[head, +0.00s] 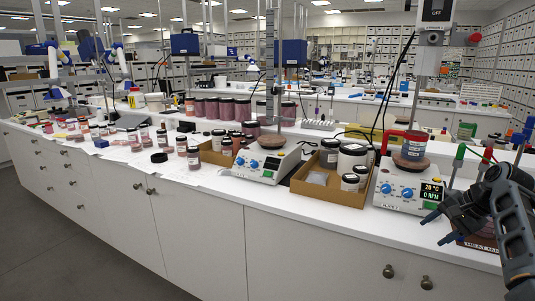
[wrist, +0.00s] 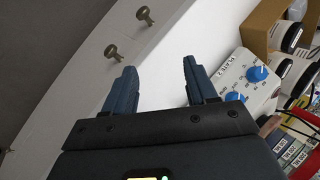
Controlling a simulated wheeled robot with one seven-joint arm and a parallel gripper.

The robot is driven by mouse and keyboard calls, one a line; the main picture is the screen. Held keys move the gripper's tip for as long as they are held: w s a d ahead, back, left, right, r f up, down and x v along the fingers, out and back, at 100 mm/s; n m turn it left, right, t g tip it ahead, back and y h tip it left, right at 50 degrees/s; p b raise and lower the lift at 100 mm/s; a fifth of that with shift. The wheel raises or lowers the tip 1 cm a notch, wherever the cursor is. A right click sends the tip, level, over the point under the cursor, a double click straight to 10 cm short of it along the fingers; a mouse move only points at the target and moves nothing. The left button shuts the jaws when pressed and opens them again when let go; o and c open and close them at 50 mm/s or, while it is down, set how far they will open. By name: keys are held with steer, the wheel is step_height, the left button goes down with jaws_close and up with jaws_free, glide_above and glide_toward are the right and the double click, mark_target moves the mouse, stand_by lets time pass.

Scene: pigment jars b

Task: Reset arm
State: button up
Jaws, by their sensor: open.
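My gripper (head: 434,229) is at the right of the head view, near the front edge of the bench. In the wrist view its two blue fingers (wrist: 158,85) stand apart with nothing between them. Below the gap are the white bench top and the cabinet front. A hot plate labelled plate 2 (wrist: 246,78) lies to the right of the fingers in the wrist view. In the head view this plate (head: 397,192) shows 20 °C and 0 RPM, with a jar (head: 414,147) on top. The gripper is apart from both.
A cardboard tray (head: 325,190) with white jars stands left of plate 2. Another hot plate (head: 262,163) is farther left. Part of a dark item marked "HEAT" (head: 477,246) shows below my arm. Metal knobs (wrist: 114,52) project from the cabinet front. Pigment jars crowd the bench's left part.

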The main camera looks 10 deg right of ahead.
steer(key=s+a+f+n+t+h, duration=0.1)
steer(key=s+a+f, duration=0.3)
steer(key=f, duration=0.5)
steer(key=s+a+f+n+h, duration=0.1)
steer(key=s+a+f, duration=0.3)
steer(key=f, duration=0.4)
steer(key=s+a+f+n+t+h, duration=0.1)
steer(key=s+a+f, duration=0.2)
steer(key=s+a, duration=0.35)
steer(key=s+a+f+n+t+h, duration=0.1)
steer(key=s+a+f+n+t, duration=0.2)
steer(key=s, duration=0.6)
steer(key=s+a+r+n+t, duration=0.1)
steer(key=s+a+r, duration=0.25)
steer(key=s, duration=0.45)
steer(key=s+a+r+n, duration=0.15)
steer(key=s+a, duration=0.25)
steer(key=s, duration=0.5)
steer(key=s+a+r+n+t, duration=0.2)
steer(key=s+r, duration=0.4)
steer(key=r, duration=0.3)
steer(key=s+a+r+n+t+y, duration=0.1)
steer(key=s+a+r+n, duration=0.1)
steer(key=s+r, duration=0.5)
step_height(320, 180, up, 4)
steer(key=shift+s+a+f+t, duration=0.15)
steer(key=shift+a+f+t, duration=0.1)
steer(key=shift+a+t, duration=0.15)
